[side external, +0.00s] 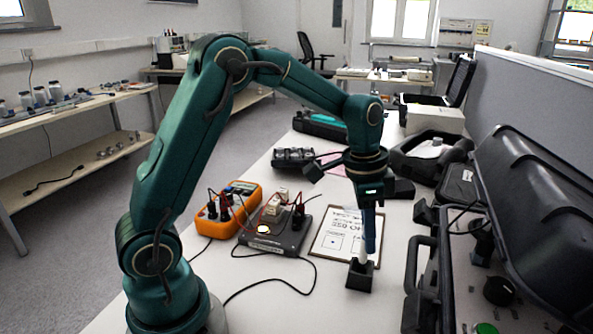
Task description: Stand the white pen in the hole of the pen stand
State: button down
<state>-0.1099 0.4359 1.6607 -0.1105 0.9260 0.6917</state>
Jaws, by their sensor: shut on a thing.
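My gripper (370,246) points down over the table, shut on the white pen (362,251). The pen is about upright, with its upper part largely hidden by the fingers. The small black pen stand (359,279) is directly below on the white table. The pen's lower end meets the top of the stand in this view. I cannot tell whether the tip is inside the hole or just above or in front of it, as the hole itself is not clear.
A clipboard with paper (333,235) lies just left of the stand. Further left are a dark grey device (275,240) with cables and an orange meter (228,208). An open black case (535,215) stands close on the right. Table in front of the stand is clear.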

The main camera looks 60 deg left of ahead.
aim_at(365, 259)
jog(key=shift+f, duration=2.05)
dwell(1.0)
jog(key=shift+c, duration=1.7)
grip_release()
jog(key=shift+r, duration=4.05)
